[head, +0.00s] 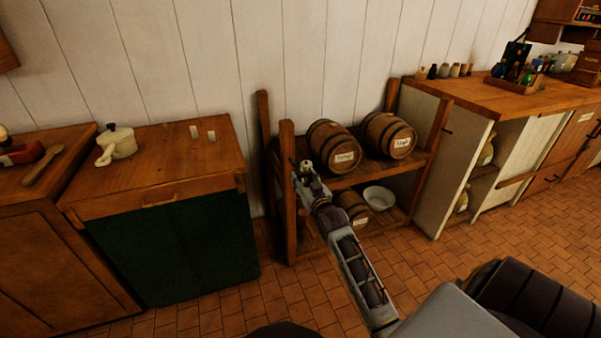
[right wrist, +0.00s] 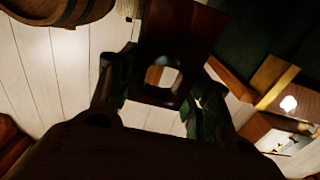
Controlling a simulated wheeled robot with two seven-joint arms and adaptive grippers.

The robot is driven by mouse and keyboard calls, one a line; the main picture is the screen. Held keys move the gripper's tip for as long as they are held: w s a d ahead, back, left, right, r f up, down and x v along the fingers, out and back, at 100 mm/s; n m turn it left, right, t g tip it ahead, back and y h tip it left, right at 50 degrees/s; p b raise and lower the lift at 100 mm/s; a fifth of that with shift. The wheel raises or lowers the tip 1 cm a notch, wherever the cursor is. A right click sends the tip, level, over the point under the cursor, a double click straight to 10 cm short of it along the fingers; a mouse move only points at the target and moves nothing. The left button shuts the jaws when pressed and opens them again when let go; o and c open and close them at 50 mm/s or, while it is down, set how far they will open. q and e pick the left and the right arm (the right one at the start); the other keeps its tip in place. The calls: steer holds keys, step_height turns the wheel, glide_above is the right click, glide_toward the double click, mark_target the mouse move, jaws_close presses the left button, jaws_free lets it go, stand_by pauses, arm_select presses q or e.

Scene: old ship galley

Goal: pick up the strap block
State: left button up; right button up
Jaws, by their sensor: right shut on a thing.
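My right gripper (head: 305,178) is in front of the barrel rack's left end in the head view. In the head view the block is too small to tell apart from the gripper. My left gripper is not in view.
The wooden rack (head: 288,200) holds several barrels, including one labelled barrel (head: 334,143), and a white bowl (head: 379,197). A green-fronted cabinet (head: 175,250) with a white pot (head: 117,140) stands left. A long counter (head: 480,98) stands right. Tiled floor (head: 420,265) lies open in front.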

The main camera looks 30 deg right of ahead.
mark_target(308, 185)
steer(key=v, duration=0.3)
steer(key=shift+s+p, duration=0.35)
steer(key=shift+p, duration=0.05)
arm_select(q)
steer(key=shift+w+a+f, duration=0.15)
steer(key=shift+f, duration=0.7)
arm_select(e)
steer(key=shift+s+a, duration=0.25)
steer(key=shift+s, duration=0.45)
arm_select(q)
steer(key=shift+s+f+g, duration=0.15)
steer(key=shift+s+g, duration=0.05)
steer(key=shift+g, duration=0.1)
arm_select(e)
steer(key=shift+f, duration=0.1)
